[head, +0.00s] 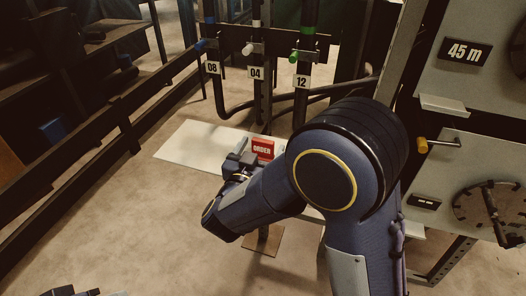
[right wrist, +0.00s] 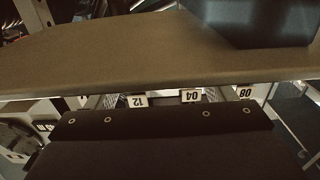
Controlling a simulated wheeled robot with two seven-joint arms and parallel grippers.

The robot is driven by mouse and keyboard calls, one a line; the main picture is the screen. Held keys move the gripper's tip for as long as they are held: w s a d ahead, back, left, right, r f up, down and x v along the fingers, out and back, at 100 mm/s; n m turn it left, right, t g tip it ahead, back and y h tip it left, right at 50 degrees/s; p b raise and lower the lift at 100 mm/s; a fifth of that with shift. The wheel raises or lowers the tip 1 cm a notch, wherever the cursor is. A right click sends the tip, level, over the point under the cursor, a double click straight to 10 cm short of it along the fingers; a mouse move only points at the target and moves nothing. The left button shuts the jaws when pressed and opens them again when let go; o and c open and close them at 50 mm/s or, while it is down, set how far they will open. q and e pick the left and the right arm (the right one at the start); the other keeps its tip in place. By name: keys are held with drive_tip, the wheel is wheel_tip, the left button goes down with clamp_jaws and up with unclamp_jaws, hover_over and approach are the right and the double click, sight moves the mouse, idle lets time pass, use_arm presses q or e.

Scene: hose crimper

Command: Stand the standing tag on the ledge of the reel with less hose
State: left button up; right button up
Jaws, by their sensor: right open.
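A red tag marked ORDER (head: 263,149) stands on a pale tabletop (head: 192,143) in the head view. My right gripper (head: 238,163) is open and close to the tag's left side; I cannot tell whether it touches the tag. On the right, a grey panel carries a "45 m" plate (head: 468,52) with a pale ledge (head: 445,105) below it. A lower panel has a dark round disc (head: 490,206), a small plate (head: 425,202) too small to read, and a pale ledge partly behind my arm. Dark parts at the lower left edge may be my left gripper.
Pipes with blue, white and green valves stand at the back above labels 08 (head: 213,68), 04 (head: 256,73) and 12 (head: 302,82). These labels show upside down in the right wrist view (right wrist: 190,96). Dark rails (head: 120,115) run along the left. The floor between is clear.

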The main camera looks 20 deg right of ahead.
drive_tip(key=shift+w, duration=0.1)
drive_tip(key=shift+c, duration=0.3)
drive_tip(key=c, duration=1.1)
drive_tip(key=shift+o, duration=0.2)
drive_tip(key=shift+r+p, duration=0.3)
drive_tip(key=shift+r, duration=0.25)
wheel_tip(320, 180, up, 2)
drive_tip(key=shift+r+p, duration=0.25)
drive_tip(key=shift+p, duration=0.4)
drive_tip(key=s+d+r+p, duration=0.2)
drive_tip(key=s+r, duration=0.2)
drive_tip(key=s, duration=0.2)
drive_tip(key=s+d+r+p, duration=0.2)
drive_tip(key=s+r, duration=0.3)
drive_tip(key=s, duration=0.2)
drive_tip(key=shift+s+r+p, duration=0.15)
drive_tip(key=shift+s+p, duration=0.05)
drive_tip(key=shift+p, duration=0.15)
